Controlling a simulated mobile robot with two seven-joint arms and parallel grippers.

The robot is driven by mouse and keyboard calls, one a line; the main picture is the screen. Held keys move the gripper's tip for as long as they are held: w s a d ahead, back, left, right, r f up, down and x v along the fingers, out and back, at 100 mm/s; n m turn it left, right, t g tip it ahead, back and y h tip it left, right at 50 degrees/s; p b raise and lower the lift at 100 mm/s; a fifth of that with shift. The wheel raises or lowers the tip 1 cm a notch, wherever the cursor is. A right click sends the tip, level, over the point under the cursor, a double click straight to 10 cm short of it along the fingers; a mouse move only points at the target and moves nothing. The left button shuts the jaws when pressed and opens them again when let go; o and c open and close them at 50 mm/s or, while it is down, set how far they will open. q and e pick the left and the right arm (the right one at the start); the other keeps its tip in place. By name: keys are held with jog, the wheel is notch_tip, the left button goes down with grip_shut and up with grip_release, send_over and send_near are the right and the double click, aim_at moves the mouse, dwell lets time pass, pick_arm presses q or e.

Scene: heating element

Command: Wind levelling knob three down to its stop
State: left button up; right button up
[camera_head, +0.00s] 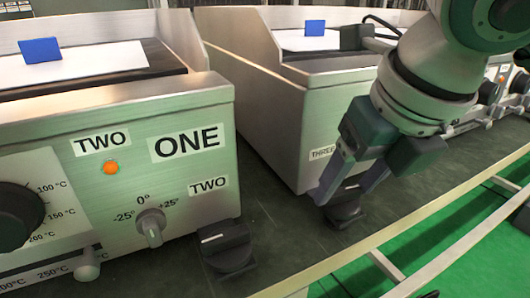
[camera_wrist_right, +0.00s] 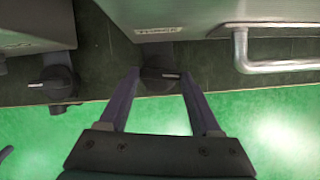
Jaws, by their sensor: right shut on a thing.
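Levelling knob three (camera_head: 347,208) is a black knob on a black foot, low at the front corner of the steel unit labelled THREE (camera_head: 321,153). My right gripper (camera_head: 348,190) reaches down to it with one finger on either side. In the right wrist view the knob (camera_wrist_right: 160,82) sits between the two fingertips, its white pointer mark lying roughly crosswise. My right gripper is shut on the knob, which is partly hidden by the fingers in the head view. My left gripper is not in view.
Levelling knob two (camera_head: 227,250) stands by the left unit (camera_head: 190,130), marked ONE and TWO, with a lit orange lamp (camera_head: 111,168). A metal rail (camera_head: 410,225) runs along the dark bench's front edge. A bar handle (camera_wrist_right: 240,50) lies right of the knob in the wrist view.

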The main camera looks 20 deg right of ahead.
jog(key=shift+d+f+n, duration=0.1)
jog(key=shift+n, duration=0.3)
jog(key=shift+y, duration=0.3)
jog(key=o, duration=1.4)
jog(key=p+v, duration=0.3)
jog(key=v, duration=0.7)
